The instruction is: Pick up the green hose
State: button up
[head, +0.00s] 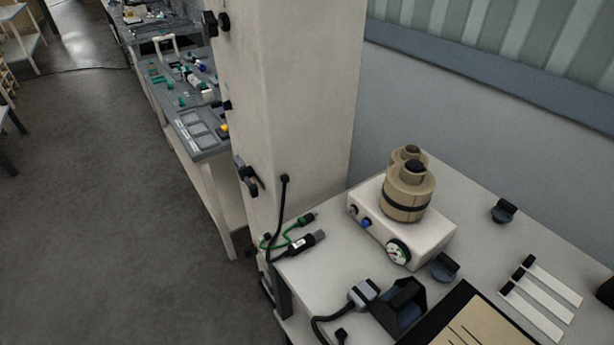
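The green hose (288,237) is a thin, curved line near the left end of the white table, close to the pale column. It has a dark end piece at its upper right. A black cable with a dark and silver plug (307,243) lies just in front of it, very close; I cannot tell if they touch. Part of the hose seems to hang at the table's left edge. My gripper is not in view.
The white table (485,238) holds a white box (433,243) with a gauge and tan canister (408,195), a dark blue device (402,308) and pale strips (541,300). The column (300,90) stands behind the hose. Open grey floor (110,200) lies left.

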aim_at(302, 221)
jog(key=i+j, duration=0.15)
jog(key=j, duration=0.25)
jog(key=i+j, duration=0.1)
jog(key=j, duration=0.25)
jog(key=i+j, duration=0.15)
jog(key=j, duration=0.25)
jog(key=i+j+z, duration=0.1)
jog(key=j, duration=0.25)
jog(key=i+j, duration=0.15)
jog(key=j, duration=0.25)
jog(key=i+j, duration=0.1)
jog(key=j, duration=0.25)
jog(key=i+j, duration=0.15)
jog(key=j, duration=0.25)
jog(key=i+j, duration=0.1)
jog(key=j, duration=0.3)
jog(key=i+j, duration=0.15)
jog(key=i, duration=0.2)
jog(key=l+z, duration=0.05)
